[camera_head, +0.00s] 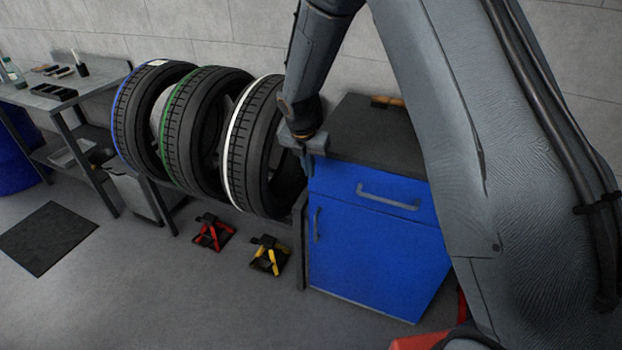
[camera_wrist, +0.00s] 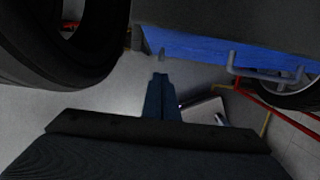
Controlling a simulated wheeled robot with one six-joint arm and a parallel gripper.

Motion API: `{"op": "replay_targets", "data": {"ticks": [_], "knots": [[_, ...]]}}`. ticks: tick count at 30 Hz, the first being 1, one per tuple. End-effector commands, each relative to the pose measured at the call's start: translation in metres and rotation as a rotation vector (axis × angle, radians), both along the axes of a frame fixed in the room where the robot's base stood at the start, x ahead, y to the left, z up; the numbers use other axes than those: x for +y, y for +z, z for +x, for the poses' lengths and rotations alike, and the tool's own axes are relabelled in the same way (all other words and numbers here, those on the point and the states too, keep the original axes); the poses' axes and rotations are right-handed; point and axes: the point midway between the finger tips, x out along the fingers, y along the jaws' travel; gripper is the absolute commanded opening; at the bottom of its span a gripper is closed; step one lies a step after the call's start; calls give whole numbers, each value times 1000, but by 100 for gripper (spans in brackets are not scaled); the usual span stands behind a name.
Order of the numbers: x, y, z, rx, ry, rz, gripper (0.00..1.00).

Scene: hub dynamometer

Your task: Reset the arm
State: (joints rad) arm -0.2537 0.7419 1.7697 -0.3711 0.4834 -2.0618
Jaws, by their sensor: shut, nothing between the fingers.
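My arm comes down from the top of the head view. My gripper (camera_head: 303,150) hangs between the white-striped tire (camera_head: 262,145) and the blue cabinet (camera_head: 370,240), near the cabinet's upper left corner. Whether it touches either cannot be told. In the wrist view my gripper (camera_wrist: 160,80) points away from the camera, its fingers together with nothing between them. There a dark tire (camera_wrist: 50,45) fills the upper left, and the blue cabinet front (camera_wrist: 200,48) with its handle shows at the top.
A green-striped tire (camera_head: 200,130) and a blue-striped tire (camera_head: 135,115) stand left on the rack. Red (camera_head: 212,232) and yellow (camera_head: 268,256) chock-like items lie on the floor. A workbench (camera_head: 45,95) stands far left, a black mat (camera_head: 45,238) before it. Open floor lies in front.

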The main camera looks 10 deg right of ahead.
Motion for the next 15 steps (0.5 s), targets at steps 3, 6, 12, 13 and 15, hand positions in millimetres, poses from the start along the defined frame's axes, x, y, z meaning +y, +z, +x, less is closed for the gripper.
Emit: {"op": "replay_targets", "data": {"ticks": [3,6,12,13,15], "knots": [[1,11,-2,-1,-2,1,0],[1,16,-4,0,-1,0,0],[-2,22,-8,-1,-42,10,0],[-4,24,-11,-4,-73,19,0],[-12,31,-21,-11,-179,45,0]]}}
